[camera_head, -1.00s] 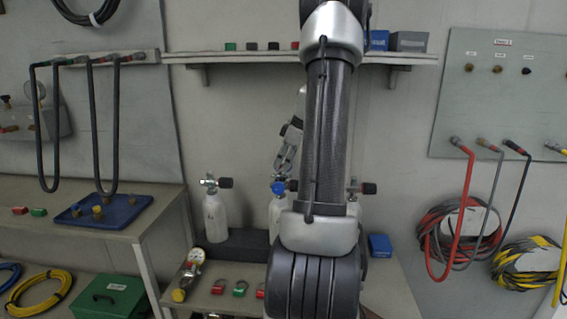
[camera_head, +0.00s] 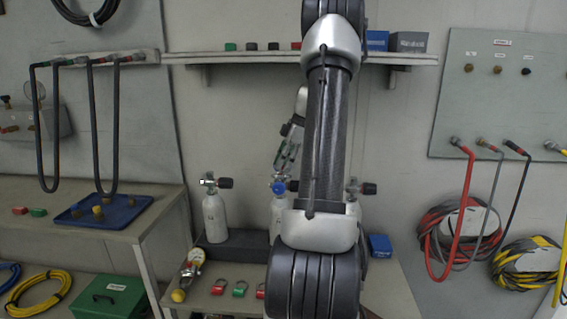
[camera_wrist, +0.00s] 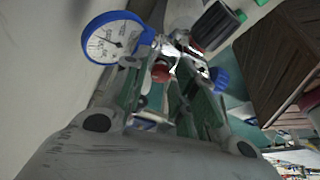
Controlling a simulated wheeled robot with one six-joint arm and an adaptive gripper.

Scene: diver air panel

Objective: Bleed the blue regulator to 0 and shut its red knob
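The blue regulator (camera_head: 278,187) is at the valve of the middle white cylinder, partly hidden by my arm. In the wrist view its blue-rimmed gauge (camera_wrist: 112,40) has a white dial; the needle shows but the reading is too small to tell. A red knob (camera_wrist: 160,73) sits below the metal fittings, close to the left finger. A blue knob (camera_wrist: 219,80) is beside the right finger. My gripper (camera_wrist: 178,72) is open, its fingers apart around the fittings; I cannot tell whether they touch. In the head view my gripper (camera_head: 282,165) is just above the blue regulator.
A black valve knob (camera_wrist: 217,25) is close above the fingers. Other white cylinders (camera_head: 215,215) and (camera_head: 354,200) stand either side. A shelf (camera_head: 250,58) is overhead.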

